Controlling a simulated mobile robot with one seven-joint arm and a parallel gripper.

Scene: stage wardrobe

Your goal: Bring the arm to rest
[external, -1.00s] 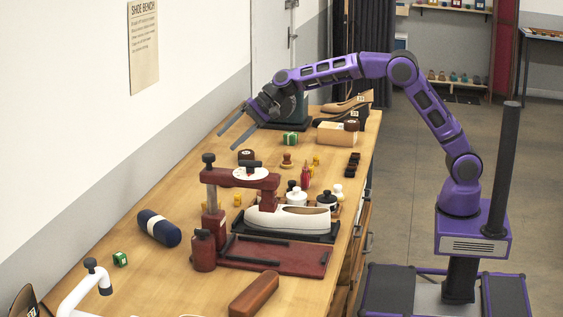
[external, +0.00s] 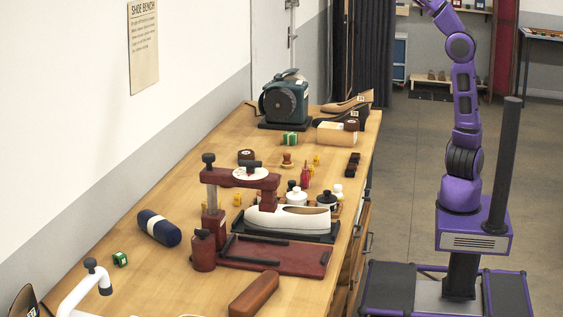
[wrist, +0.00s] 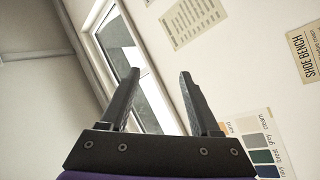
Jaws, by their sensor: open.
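My gripper (wrist: 158,85) shows in the wrist view with its two dark fingers spread apart and nothing between them. Behind the fingers are a white wall, a window (wrist: 128,60) and wall charts. In the external view my purple arm stands folded upward over its base, to the right of the workbench (external: 195,150) and clear of it. My gripper is out of the external frame, past the top edge.
Open floor (external: 420,160) lies between bench and shelves.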

